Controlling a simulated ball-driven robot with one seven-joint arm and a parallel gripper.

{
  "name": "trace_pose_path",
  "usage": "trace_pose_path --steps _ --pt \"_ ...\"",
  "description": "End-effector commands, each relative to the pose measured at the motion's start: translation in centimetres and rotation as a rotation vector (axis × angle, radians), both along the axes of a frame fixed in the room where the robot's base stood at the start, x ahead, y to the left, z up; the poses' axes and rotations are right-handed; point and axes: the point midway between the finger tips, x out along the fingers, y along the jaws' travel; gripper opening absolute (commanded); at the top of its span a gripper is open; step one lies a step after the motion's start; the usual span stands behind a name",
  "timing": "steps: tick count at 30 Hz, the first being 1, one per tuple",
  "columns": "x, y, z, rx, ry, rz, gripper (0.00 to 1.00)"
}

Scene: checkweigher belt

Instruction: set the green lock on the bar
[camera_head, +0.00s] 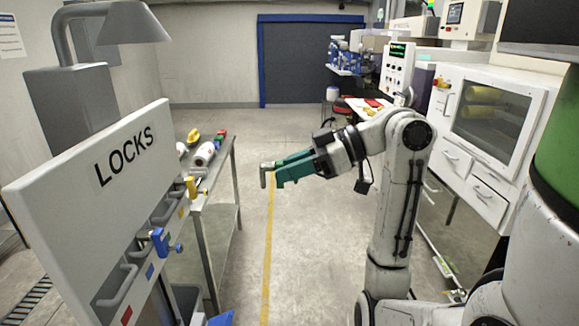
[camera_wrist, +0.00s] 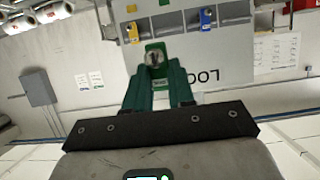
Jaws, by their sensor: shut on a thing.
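My gripper (camera_head: 290,168) is shut on the green lock (camera_wrist: 155,47), which sits between the teal fingertips in the wrist view, with a round metal part facing the camera. In the head view, my gripper is raised in the open space right of the white LOCKS board (camera_head: 75,205) and apart from it. The board carries grey bars (camera_head: 117,287) along its lower part. A blue lock (camera_head: 160,241) and a yellow lock (camera_head: 190,187) are at the board. They also show upside down in the wrist view, as blue (camera_wrist: 207,18) and yellow (camera_wrist: 165,28).
A metal table (camera_head: 215,190) behind the board bears white rolls (camera_head: 205,154) and small coloured items. A white machine cabinet (camera_head: 490,120) stands at the right. The floor between table and arm is clear.

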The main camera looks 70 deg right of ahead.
Motion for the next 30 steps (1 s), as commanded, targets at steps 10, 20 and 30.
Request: trace_pose_path --steps 10,20,30 --pt "0.0 0.0 0.0 0.0 -0.001 -0.001 0.0" --pt "-1.7 -0.7 0.2 0.0 0.0 -0.004 0.0" --pt "-4.0 -1.5 0.1 0.001 0.0 -0.003 0.0"
